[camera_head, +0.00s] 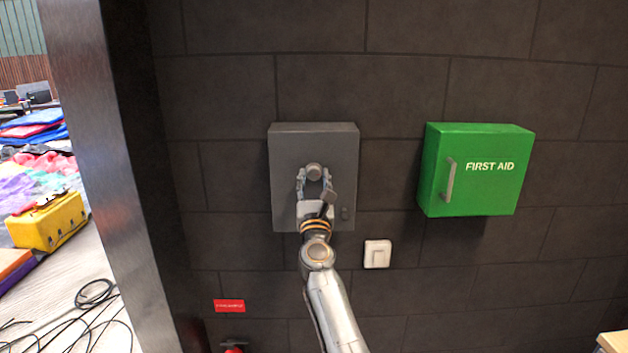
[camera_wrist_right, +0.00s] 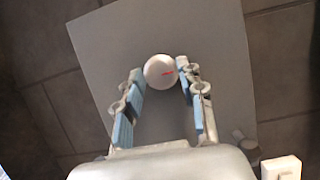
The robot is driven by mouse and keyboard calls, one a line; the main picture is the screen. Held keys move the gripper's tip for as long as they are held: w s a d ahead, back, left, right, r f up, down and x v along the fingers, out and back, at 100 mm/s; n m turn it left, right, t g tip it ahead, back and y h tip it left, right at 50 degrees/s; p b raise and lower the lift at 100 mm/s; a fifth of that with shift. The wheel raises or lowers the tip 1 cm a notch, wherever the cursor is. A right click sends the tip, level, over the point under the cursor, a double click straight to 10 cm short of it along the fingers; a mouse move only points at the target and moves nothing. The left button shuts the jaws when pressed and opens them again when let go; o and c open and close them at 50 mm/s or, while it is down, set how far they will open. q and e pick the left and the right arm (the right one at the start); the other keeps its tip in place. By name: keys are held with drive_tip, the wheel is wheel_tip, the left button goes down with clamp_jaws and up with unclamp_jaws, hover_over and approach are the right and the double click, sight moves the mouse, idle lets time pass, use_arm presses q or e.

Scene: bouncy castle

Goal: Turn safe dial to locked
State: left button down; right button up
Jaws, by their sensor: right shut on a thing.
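The safe is a grey box (camera_head: 285,150) fixed to the dark block wall, and its front (camera_wrist_right: 215,45) fills much of the right wrist view. Its round pale dial (camera_head: 314,172) sits near the middle of the front. A small handle (camera_head: 345,214) is at the lower right of the safe's front. My left gripper is in neither view.
A green first aid cabinet (camera_head: 478,170) hangs to the right of the safe. A white switch (camera_head: 377,254) is below and right of the safe. A red sign (camera_head: 229,306) is lower left. A metal door frame (camera_head: 105,160) stands at the left.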

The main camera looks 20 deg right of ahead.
drive_tip(key=shift+n, duration=0.3)
drive_tip(key=n+y+p, duration=0.2)
drive_tip(key=n, duration=0.1)
drive_tip(key=n+p, duration=0.1)
drive_tip(key=shift+d+r+y, duration=0.2)
drive_tip(key=shift+r+y, duration=0.05)
drive_tip(key=shift+y, duration=0.15)
drive_tip(key=n+y+p, duration=0.1)
drive_tip(key=n+p, duration=0.1)
drive_tip(key=n, duration=0.1)
drive_tip(key=n+y+p, duration=0.2)
drive_tip(key=n+p, duration=0.1)
drive_tip(key=shift+d+r+n, duration=0.15)
drive_tip(key=shift+n, duration=0.25)
drive_tip(key=n+g+y+p, duration=0.1)
drive_tip(key=n, duration=0.2)
drive_tip(key=shift+p, duration=0.4)
drive_tip(key=n+g+y, duration=0.1)
drive_tip(key=n, duration=0.2)
drive_tip(key=shift+s+d, duration=0.1)
use_arm(q)
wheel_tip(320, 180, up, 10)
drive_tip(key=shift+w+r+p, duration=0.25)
drive_tip(key=shift+p, duration=0.1)
use_arm(e)
drive_tip(key=shift+r+n+g, duration=0.15)
drive_tip(key=shift+n+g, duration=0.65)
drive_tip(key=shift+n, duration=1.7)
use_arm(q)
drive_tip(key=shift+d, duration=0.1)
